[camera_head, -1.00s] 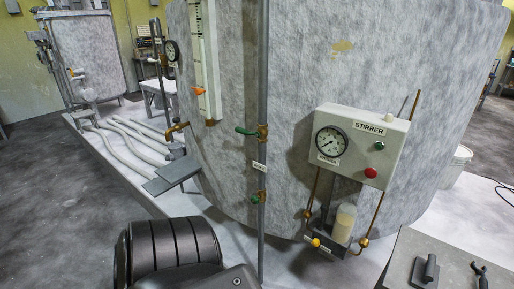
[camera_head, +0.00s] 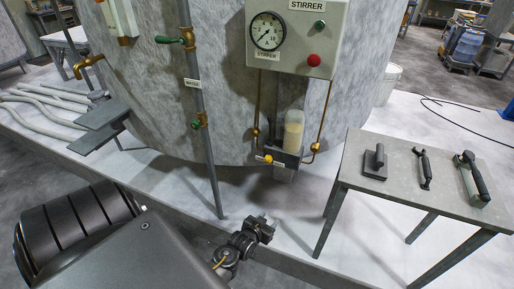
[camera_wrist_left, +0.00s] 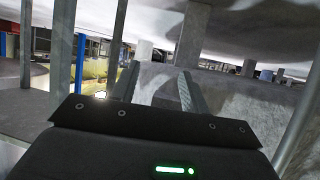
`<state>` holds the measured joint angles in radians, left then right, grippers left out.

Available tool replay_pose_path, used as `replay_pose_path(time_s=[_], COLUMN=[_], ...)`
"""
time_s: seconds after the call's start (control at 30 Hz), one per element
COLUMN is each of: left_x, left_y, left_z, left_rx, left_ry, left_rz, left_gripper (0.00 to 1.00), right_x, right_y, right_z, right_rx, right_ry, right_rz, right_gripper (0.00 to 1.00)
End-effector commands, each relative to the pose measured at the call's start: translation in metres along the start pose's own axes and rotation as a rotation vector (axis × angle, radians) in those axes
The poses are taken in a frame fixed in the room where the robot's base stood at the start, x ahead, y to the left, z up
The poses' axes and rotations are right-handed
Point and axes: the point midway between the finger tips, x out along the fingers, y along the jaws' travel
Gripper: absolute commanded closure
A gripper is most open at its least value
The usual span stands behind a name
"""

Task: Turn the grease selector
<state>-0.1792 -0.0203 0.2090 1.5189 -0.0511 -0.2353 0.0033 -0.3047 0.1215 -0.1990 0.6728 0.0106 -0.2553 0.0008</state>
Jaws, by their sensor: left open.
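A small yellow knob (camera_head: 268,159), which looks like the grease selector, sits on the front of a dark block below a clear cup of pale grease (camera_head: 293,131). A small white label (camera_head: 279,163) is beside the knob, too small to read. My left gripper (camera_head: 267,221) is low in front of the tank, below the knob and apart from it. In the left wrist view its two fingers (camera_wrist_left: 158,88) are spread with nothing between them. I cannot make out the knob in that view. My right gripper is in neither view.
The stirrer box (camera_head: 296,38) with gauge, green button and red button is above the cup. Brass pipes (camera_head: 318,140) flank the cup. A grey upright pipe (camera_head: 205,130) with green-handled valves stands left. A grey table (camera_head: 440,185) with several tools stands right.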

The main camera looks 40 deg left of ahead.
Motion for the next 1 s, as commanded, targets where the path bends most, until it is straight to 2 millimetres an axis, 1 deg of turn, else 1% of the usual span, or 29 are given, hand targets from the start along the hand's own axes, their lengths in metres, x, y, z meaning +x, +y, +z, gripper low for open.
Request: replay_pose_path(time_s=[0.03, 0.07, 0.1, 0.2, 0.3, 0.33, 0.4, 0.5, 0.73, 0.77, 0.8, 0.83, 1.0], left_x=[0.009, 0.009, 0.005, -0.008, -0.022, -0.026, -0.032, -0.036, -0.032, -0.030, -0.028, -0.026, -0.012], left_y=[-0.013, -0.022, -0.032, -0.053, -0.068, -0.070, -0.075, -0.077, -0.078, -0.078, -0.078, -0.079, -0.081], left_z=[-0.022, -0.041, -0.064, -0.109, -0.138, -0.144, -0.154, -0.160, -0.162, -0.162, -0.163, -0.164, -0.170], left_rx=[-0.015, -0.022, -0.030, -0.040, -0.044, -0.044, -0.044, -0.045, -0.044, -0.044, -0.043, -0.043, -0.044], left_ry=[0.094, 0.143, 0.204, 0.330, 0.412, 0.429, 0.455, 0.468, 0.468, 0.468, 0.468, 0.468, 0.468], left_rz=[-0.029, -0.047, -0.069, -0.116, -0.150, -0.156, -0.167, -0.173, -0.172, -0.172, -0.172, -0.172, -0.171], left_gripper=[0.55, 0.55, 0.55, 0.55, 0.55, 0.55, 0.55, 0.55, 0.55, 0.55, 0.55, 0.55, 0.55], right_x=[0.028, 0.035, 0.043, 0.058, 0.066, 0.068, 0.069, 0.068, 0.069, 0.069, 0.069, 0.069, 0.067], right_y=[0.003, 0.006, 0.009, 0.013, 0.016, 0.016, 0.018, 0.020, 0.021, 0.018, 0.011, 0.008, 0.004], right_z=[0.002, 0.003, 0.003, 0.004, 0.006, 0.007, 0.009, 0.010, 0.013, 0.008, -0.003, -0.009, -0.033], right_rx=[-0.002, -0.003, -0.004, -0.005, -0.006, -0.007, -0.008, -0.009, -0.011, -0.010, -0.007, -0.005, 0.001], right_ry=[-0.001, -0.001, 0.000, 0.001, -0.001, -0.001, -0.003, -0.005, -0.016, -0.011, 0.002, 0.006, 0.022], right_rz=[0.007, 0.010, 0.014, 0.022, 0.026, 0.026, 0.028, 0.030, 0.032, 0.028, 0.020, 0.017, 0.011], right_gripper=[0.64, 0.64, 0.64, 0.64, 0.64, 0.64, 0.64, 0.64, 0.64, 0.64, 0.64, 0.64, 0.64])
